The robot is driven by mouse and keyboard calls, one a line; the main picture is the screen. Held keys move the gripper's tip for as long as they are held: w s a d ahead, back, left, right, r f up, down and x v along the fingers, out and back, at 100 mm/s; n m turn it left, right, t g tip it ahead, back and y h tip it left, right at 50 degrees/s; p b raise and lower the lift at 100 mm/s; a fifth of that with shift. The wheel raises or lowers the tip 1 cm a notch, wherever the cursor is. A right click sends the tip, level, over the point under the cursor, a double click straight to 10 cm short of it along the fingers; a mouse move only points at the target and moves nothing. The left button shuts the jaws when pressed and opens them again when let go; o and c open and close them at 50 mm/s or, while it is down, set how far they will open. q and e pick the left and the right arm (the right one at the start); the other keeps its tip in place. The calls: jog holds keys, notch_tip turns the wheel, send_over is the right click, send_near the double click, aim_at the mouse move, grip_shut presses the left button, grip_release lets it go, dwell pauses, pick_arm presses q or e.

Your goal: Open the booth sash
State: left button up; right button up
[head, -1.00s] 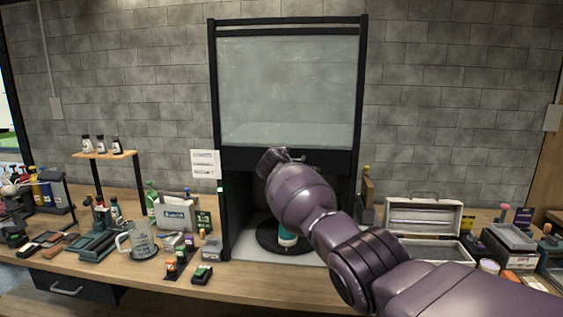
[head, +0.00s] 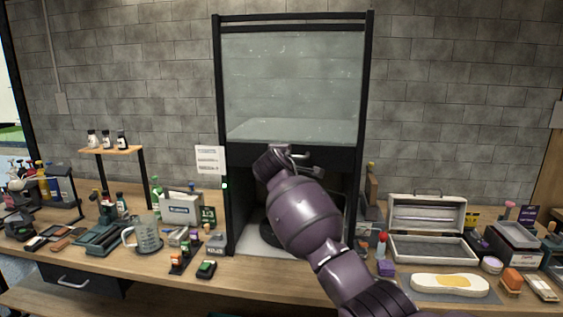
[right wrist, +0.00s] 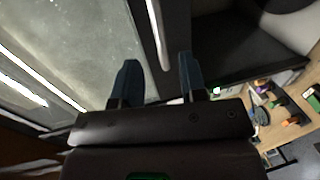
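The booth's sash is a glass pane (head: 292,85) in a black frame, with a dark bottom rail (head: 240,158). A metal handle (head: 304,156) is on the rail. The pane fills the upper booth; the space below the rail is open, partly hidden by my right arm. My right gripper (right wrist: 158,85) is at the rail, its fingertips hidden in the head view. In the right wrist view its two dark fingers are apart, with the handle bar (right wrist: 158,35) showing between them and a gap on both sides; contact cannot be told. My left gripper is out of view.
A dark turntable (head: 268,235) is partly visible inside the booth. A measuring jug (head: 147,236) and several bottles and boxes stand left. An open case (head: 427,213) and a sneaker sole-like item (head: 449,284) lie right. Counter space in front is narrow.

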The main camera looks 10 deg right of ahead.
jog(key=shift+v, duration=1.75)
jog(key=s+a+r+m+t+y, duration=0.3)
jog(key=r+m+t+y, duration=0.1)
jog(key=r+y, duration=0.1)
jog(key=s+d+f+m+y, duration=0.1)
jog(key=s+d+f+m, duration=0.1)
jog(key=s+d+f, duration=0.5)
jog(key=s+d+f+m+g, duration=0.1)
jog(key=s+f+m, duration=0.25)
jog(key=f, duration=0.75)
jog(key=s+d+f+m+y, duration=0.15)
jog(key=s+d+f, duration=0.25)
jog(key=s+f, duration=0.4)
jog(key=s+d+f+m+g+h, duration=0.1)
jog(key=s+d+f+g, duration=0.2)
jog(key=s+f, duration=0.8)
jog(key=s+d+f+m+g+h, duration=0.1)
jog(key=s+d+f, duration=0.4)
jog(key=s+f, duration=0.7)
jog(key=s+g+h, duration=0.1)
jog(key=s+g, duration=0.1)
jog(key=s, duration=0.2)
jog(key=shift+d+f+m, duration=0.3)
jog(key=shift+d+m, duration=0.05)
jog(key=shift+m, duration=0.05)
